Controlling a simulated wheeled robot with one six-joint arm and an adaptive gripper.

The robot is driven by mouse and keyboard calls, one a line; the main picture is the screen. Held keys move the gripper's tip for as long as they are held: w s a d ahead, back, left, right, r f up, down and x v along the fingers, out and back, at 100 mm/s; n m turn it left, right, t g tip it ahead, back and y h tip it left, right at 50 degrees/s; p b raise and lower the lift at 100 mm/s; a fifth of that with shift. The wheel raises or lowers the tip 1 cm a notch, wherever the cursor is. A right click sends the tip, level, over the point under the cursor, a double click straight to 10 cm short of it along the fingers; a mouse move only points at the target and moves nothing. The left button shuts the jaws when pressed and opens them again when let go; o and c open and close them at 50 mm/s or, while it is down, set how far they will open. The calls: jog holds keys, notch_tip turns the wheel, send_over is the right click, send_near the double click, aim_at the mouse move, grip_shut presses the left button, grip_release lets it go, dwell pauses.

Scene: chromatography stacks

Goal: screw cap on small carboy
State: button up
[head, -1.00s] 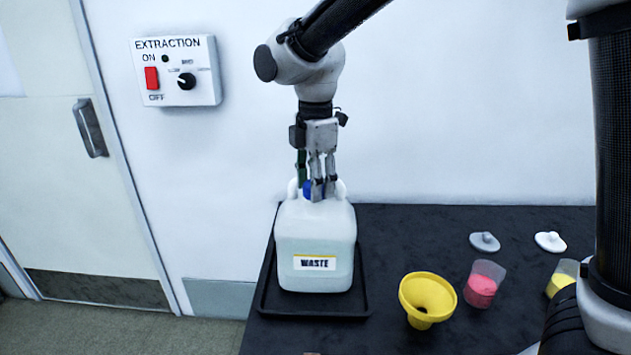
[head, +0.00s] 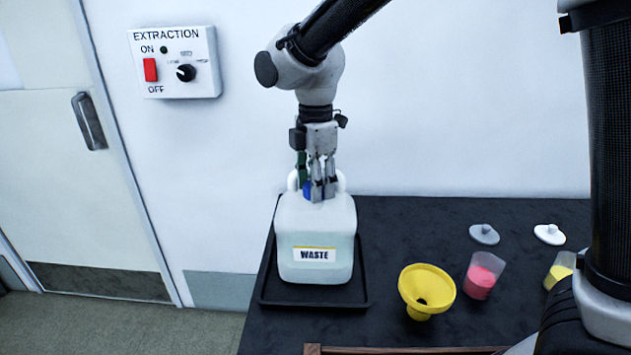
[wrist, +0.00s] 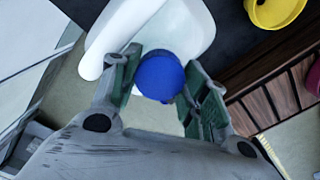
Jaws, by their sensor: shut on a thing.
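The small carboy (head: 315,230) is white and translucent with a WASTE label and stands upright in a black tray (head: 265,292). Its handle and top also show in the wrist view (wrist: 165,28). The blue cap (wrist: 160,77) sits between my gripper's fingers, and only a sliver of it shows in the head view (head: 307,192). My gripper (head: 319,192) points down over the carboy's top and is shut on the cap. The fingers hide the neck, so I cannot tell whether the cap is seated on the thread.
A yellow funnel (head: 427,290), a beaker of pink liquid (head: 483,275) and a beaker of yellow contents (head: 560,270) stand to the right. A grey lid (head: 484,234) and a white lid (head: 549,234) lie behind them. An EXTRACTION switch box (head: 173,63) is on the wall.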

jog(key=shift+f, duration=0.2)
jog(key=shift+f, duration=0.3)
jog(key=o, duration=0.9)
jog(key=c, duration=1.1)
jog(key=m, duration=0.6)
jog(key=shift+f, duration=0.1)
jog(key=shift+c, duration=0.2)
jog(key=m, duration=0.4)
jog(key=shift+w, duration=0.15)
jog(key=m, duration=0.3)
jog(key=shift+m, duration=0.4)
